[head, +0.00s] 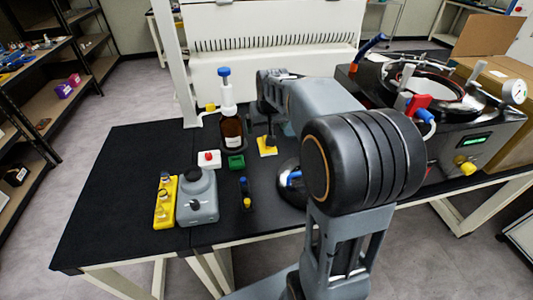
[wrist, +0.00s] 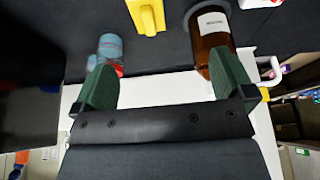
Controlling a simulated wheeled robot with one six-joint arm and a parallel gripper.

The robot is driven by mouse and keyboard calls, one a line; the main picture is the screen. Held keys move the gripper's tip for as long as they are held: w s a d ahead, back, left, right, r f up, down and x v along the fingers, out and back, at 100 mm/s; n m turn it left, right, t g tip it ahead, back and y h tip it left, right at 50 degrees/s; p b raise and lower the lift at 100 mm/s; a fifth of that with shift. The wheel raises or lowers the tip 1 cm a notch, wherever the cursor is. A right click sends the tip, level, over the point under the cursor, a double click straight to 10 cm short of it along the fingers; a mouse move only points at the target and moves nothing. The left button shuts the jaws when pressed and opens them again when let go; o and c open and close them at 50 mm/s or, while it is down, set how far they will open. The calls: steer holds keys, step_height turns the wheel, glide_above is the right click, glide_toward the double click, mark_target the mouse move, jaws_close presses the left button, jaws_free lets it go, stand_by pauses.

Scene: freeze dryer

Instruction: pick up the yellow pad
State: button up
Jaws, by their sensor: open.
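The yellow pad (head: 267,151) lies on the black bench top, right of the brown bottle in the head view. A dark upright part stands over it there and hides some of it.
The brown bottle (head: 231,132) stands close to the pad; it also shows by the right finger in the wrist view (wrist: 210,35). The dryer (head: 470,135) stands at right. The bench's left is clear.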

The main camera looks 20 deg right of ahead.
steer(key=shift+m, duration=0.3)
steer(key=w+d+f, duration=0.1)
steer(key=w+f, duration=0.1)
steer(key=f, duration=0.1)
steer(key=w+d+f+b, duration=0.1)
steer(key=w+f, duration=0.2)
steer(key=f, duration=0.1)
steer(key=w+d+f, duration=0.2)
steer(key=f, duration=0.1)
steer(key=shift+w+f+b, duration=0.15)
steer(key=shift+f+b, duration=0.05)
steer(key=shift+b, duration=0.1)
steer(key=shift+x, duration=3.2)
steer(key=shift+d, duration=0.1)
steer(key=shift+c, duration=0.2)
steer(key=c, duration=1)
steer(key=shift+r, duration=0.1)
